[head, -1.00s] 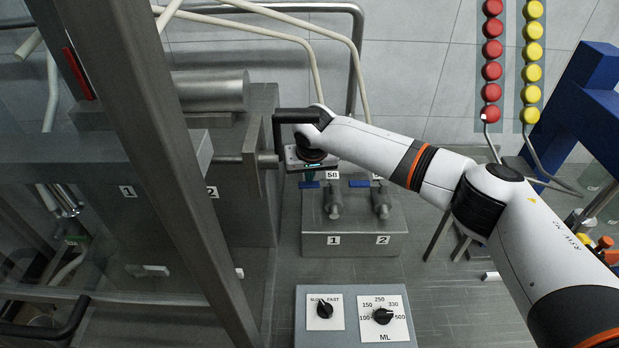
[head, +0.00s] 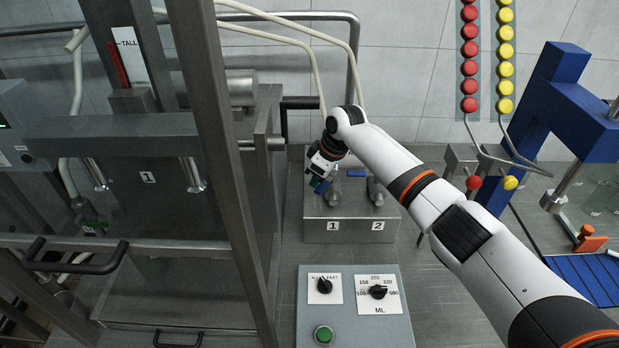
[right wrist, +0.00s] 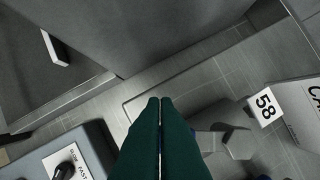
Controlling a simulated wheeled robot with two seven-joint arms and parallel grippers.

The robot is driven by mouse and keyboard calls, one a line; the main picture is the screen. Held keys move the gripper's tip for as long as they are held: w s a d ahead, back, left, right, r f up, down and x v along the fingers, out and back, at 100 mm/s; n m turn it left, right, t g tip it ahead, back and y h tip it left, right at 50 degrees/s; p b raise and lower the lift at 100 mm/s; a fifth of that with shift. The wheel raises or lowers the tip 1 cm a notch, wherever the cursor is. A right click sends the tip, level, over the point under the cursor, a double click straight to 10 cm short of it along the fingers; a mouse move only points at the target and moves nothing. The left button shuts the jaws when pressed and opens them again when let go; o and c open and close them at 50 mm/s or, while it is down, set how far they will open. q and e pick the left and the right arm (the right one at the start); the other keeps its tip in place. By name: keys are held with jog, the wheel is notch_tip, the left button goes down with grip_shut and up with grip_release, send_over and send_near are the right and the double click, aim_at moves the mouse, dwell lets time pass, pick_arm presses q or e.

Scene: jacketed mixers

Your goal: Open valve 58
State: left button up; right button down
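Valve 58 is the left of two small metal valves on a grey block (head: 350,230) marked 1 and 2. Its grey body (head: 333,196) shows partly below my right gripper (head: 316,183), which hides its label in the head view. In the right wrist view, the 58 label (right wrist: 264,105) lies beside the grey valve body (right wrist: 228,138). The green fingers of my right gripper (right wrist: 160,100) are together, with nothing visible between them, left of the valve body. A blue piece shows by the fingertips; I cannot tell whether they touch it. My left gripper is out of view.
The second valve (head: 376,191) stands close on the right, with a blue handle (head: 356,173). A control box (head: 355,310) with two knobs and a green button is in front. A steel frame post (head: 225,170) and a grey machine stand close on the left.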

jog(key=n, duration=0.1)
jog(key=d+n, duration=0.1)
jog(key=shift+s+d+f+n+g, duration=0.2)
jog(key=shift+s+n+g, duration=0.1)
jog(key=shift+g, duration=0.1)
jog(key=shift+s+d+n+g+y, duration=0.3)
jog(key=shift+s+d+n, duration=0.1)
jog(key=shift+n, duration=0.6)
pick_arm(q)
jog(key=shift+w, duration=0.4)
pick_arm(e)
jog(key=shift+d, duration=0.2)
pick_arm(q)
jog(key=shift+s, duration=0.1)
pick_arm(e)
jog(key=shift+s+d, duration=0.1)
jog(key=shift+d, duration=0.05)
